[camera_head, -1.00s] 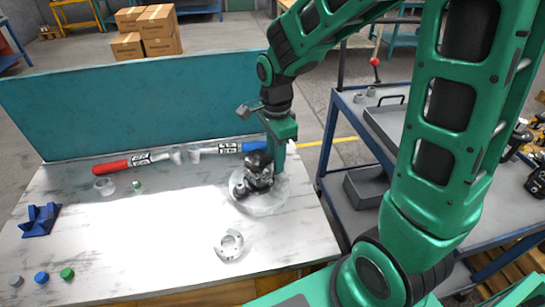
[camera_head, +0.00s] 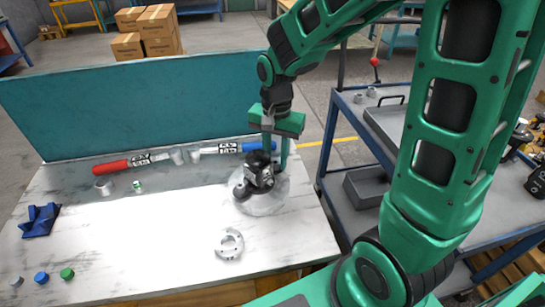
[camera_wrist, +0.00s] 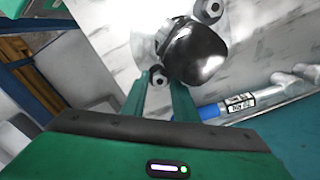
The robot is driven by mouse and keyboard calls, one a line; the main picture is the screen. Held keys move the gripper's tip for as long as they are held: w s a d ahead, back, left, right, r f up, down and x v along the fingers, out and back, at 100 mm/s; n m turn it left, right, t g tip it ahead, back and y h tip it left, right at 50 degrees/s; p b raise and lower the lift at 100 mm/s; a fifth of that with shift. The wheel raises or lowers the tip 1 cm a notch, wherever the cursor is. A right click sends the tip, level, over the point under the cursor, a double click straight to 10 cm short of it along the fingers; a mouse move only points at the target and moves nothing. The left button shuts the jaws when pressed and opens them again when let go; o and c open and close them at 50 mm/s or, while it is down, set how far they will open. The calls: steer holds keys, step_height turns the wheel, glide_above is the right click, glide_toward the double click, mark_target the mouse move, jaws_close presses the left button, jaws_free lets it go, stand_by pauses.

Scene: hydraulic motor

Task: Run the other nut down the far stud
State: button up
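The dark hydraulic motor (camera_head: 262,172) stands on a pale round plate (camera_head: 268,207) at the right of the table. In the wrist view its glossy black body (camera_wrist: 196,52) lies just beyond my fingertips. My gripper (camera_head: 275,150) points down over the motor's far side. In the wrist view a small nut (camera_wrist: 158,75) shows at the far stud, between the tips of my gripper (camera_wrist: 159,84). I cannot tell whether the fingers touch it. Another nut (camera_wrist: 208,8) sits on the opposite side of the motor. The far stud is hidden in the head view.
A pale slotted ring (camera_head: 229,243) lies in front of the motor. Two torque wrenches, red-handled (camera_head: 112,167) and blue-handled (camera_head: 255,147), lie along the teal back panel (camera_head: 130,105). A blue block (camera_head: 40,219) and several caps are at left. The table's middle is clear.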

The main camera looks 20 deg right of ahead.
jaws_close()
steer(key=shift+m, duration=0.8)
jaws_free()
steer(key=shift+r, duration=0.1)
